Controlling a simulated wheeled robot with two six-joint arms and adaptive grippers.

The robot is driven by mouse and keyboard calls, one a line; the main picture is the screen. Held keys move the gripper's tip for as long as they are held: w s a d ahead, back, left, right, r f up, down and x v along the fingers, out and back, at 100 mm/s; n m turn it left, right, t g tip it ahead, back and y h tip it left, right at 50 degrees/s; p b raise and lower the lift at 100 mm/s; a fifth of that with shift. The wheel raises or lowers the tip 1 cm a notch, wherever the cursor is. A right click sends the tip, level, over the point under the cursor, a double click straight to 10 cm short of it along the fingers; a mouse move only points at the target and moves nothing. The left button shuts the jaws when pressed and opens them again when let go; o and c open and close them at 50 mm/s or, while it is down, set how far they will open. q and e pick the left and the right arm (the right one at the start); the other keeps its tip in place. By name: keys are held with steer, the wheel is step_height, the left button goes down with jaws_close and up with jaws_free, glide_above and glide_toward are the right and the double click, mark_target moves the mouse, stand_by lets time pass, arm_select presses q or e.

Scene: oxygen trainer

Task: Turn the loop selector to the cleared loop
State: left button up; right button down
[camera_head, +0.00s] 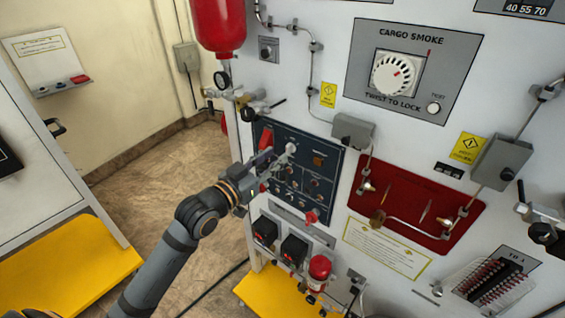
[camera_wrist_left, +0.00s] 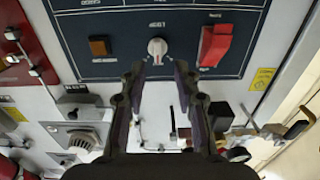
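The dark blue panel (camera_head: 330,175) is on the white wall unit. It bears a round white-and-grey knob with a pointer line (camera_head: 291,148), which looks like the loop selector. In the left wrist view this knob (camera_wrist_left: 157,48) is just beyond the fingertips, roughly centred between them. My left gripper (camera_head: 275,158) is open in front of the panel's upper left part. In the left wrist view its two fingers (camera_wrist_left: 159,67) stand apart with nothing between them; I cannot tell whether they touch the knob. The panel lettering is too small to read. My right gripper is not in view.
A red switch guard (camera_wrist_left: 214,45) and an amber button (camera_wrist_left: 99,46) flank the knob closely. A red bottle (camera_head: 218,25) with valves hangs above left. A red plate (camera_head: 405,205) with fittings is to the right. Open floor (camera_head: 165,175) lies at left.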

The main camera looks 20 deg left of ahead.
mark_target(286, 148)
arm_select(q)
steer(key=shift+x, duration=2.05)
steer(key=shift+d+r, duration=0.15)
steer(key=shift+d, duration=0.05)
steer(key=shift+s, duration=0.1)
jaws_close()
